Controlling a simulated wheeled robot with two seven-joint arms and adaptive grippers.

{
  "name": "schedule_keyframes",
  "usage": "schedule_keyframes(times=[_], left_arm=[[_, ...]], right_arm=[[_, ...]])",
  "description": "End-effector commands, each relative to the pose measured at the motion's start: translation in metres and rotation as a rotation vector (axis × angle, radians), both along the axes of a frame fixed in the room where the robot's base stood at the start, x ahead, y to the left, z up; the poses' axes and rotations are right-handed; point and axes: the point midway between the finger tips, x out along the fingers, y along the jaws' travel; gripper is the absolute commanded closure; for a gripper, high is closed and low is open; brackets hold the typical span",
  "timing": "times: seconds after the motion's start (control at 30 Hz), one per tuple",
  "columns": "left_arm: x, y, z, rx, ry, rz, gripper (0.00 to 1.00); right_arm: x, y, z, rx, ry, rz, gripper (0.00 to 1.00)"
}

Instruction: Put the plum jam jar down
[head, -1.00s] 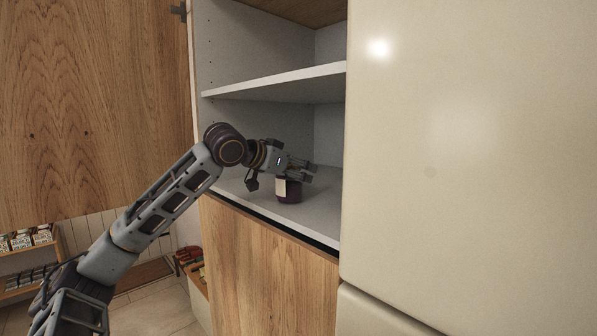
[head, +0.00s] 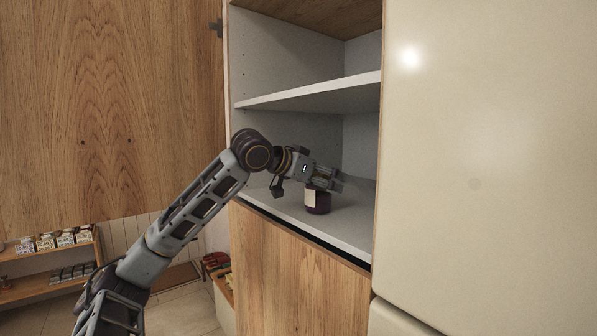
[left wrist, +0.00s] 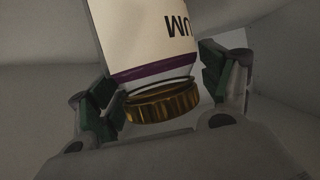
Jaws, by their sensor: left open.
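The plum jam jar (head: 318,201) is dark purple with a pale label. It stands upright on the lower open shelf of the cabinet, near the front edge. My left gripper (head: 333,179) is at the top of the jar, reaching in from the left. In the left wrist view the jar (left wrist: 140,38) appears upside down, with its gold lid (left wrist: 163,103) nearest the camera. The open fingers of my left gripper (left wrist: 160,80) are on either side of it, with a gap visible at the right finger. Contact at the left finger is unclear. My right gripper is not in view.
The lower shelf (head: 345,225) is otherwise bare where visible. An upper shelf (head: 310,93) runs above the gripper. A large cream panel (head: 480,150) stands close on the right, and a wooden door (head: 110,110) is on the left. A low rack with small packages (head: 60,240) is behind.

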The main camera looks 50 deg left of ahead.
Motion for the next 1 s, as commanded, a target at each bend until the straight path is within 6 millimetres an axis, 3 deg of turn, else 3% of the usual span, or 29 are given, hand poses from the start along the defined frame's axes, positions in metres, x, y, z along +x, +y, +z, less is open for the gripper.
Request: schedule_keyframes(times=[0.6, 1.0], left_arm=[[-0.077, 0.007, 0.030, 0.000, -0.004, 0.000, 0.21], [-0.097, 0.009, 0.039, -0.001, -0.001, -0.001, 0.21]], right_arm=[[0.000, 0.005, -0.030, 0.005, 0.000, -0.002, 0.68], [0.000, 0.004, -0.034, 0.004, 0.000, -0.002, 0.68]])
